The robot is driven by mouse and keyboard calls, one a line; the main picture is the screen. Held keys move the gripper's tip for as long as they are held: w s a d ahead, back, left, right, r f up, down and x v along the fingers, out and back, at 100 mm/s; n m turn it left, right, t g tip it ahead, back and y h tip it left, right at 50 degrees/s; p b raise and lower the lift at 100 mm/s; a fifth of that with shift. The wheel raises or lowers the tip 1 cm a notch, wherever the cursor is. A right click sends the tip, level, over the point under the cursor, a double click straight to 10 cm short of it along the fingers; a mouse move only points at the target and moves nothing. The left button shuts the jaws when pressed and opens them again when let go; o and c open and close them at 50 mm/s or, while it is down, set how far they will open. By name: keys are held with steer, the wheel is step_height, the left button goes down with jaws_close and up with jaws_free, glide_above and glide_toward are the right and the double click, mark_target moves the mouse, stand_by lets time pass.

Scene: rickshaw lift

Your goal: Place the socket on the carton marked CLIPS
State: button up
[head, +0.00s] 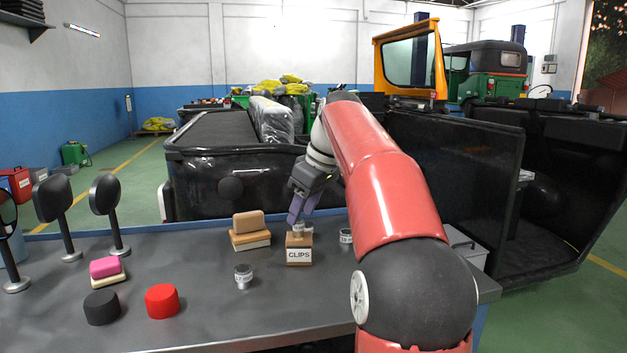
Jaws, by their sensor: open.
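The carton marked CLIPS (299,254) is a small brown box with a white label, standing on the dark workbench near its far edge. A small silver socket with a pale label (298,230) appears upright on top of the carton. My gripper (301,218) points down just above the carton, its purple fingers at the socket. It is open; whether a finger touches the socket is too small to tell. A second silver socket (243,276) stands on the bench left of the carton and nearer. A third (346,236) stands to the right, partly hidden by my arm.
A grey box (464,246) sits behind my arm at right. The front middle is clear.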

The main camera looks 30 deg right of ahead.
steer(key=v, duration=0.9)
steer(key=s+a+f+m+h, duration=0.1)
steer(key=s+a+f+m, duration=0.1)
steer(key=s+a+f, duration=0.35)
steer(key=s+a+f+m+h, duration=0.1)
steer(key=s+a+f, duration=0.1)
steer(key=a, duration=0.6)
steer(key=s+a+f+m+t, duration=0.1)
steer(key=s+a+f, duration=0.3)
steer(key=s+f, duration=1.1)
step_height(320, 180, down, 4)
steer(key=shift+a+r+m+t+p, duration=0.2)
steer(key=shift+m+t+p, duration=0.15)
steer(key=shift+m, duration=0.55)
